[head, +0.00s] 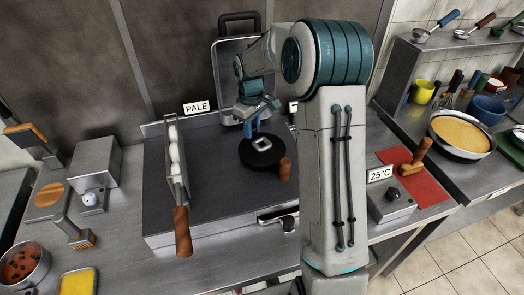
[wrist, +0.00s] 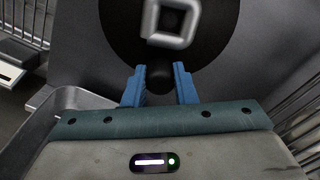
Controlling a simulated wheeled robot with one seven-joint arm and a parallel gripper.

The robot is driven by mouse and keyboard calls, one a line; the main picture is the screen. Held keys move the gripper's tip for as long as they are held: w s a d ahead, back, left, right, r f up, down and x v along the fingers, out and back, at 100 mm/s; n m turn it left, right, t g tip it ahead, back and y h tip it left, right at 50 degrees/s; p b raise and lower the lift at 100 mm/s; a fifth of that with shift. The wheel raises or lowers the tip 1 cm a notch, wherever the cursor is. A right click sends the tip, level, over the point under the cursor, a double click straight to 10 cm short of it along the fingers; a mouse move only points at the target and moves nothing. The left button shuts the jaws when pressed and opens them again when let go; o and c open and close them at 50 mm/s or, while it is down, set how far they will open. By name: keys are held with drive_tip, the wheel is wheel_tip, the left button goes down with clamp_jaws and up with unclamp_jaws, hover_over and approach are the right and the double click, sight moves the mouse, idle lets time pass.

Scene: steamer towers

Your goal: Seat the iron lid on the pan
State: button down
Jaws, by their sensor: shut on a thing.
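The iron lid (head: 258,158) is a dark round disc with a pale square ring on top. It is over the right part of the griddle; I cannot tell whether it touches what is below. In the wrist view the lid (wrist: 210,40) fills the top middle. My gripper (head: 252,126) is at the lid's far side, its blue fingers (wrist: 159,84) closed around a dark round knob at the lid's edge. A short brown wooden handle (head: 285,170) shows at the near right; I cannot tell whether it belongs to the lid or a pan beneath. A narrow metal pan (head: 182,188) holds several white balls.
The dark griddle (head: 222,205) is clear between the narrow pan and the lid. A metal tray with a black handle (head: 222,62) stands upright behind. A "PALE" sign (head: 197,108) is at the back. A red mat (head: 425,185) lies to the right.

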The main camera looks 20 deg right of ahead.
drive_tip(key=c, duration=1.1)
unclamp_jaws()
wheel_tip(320, 180, up, 14)
drive_tip(key=b, duration=0.1)
drive_tip(key=shift+f, duration=0.15)
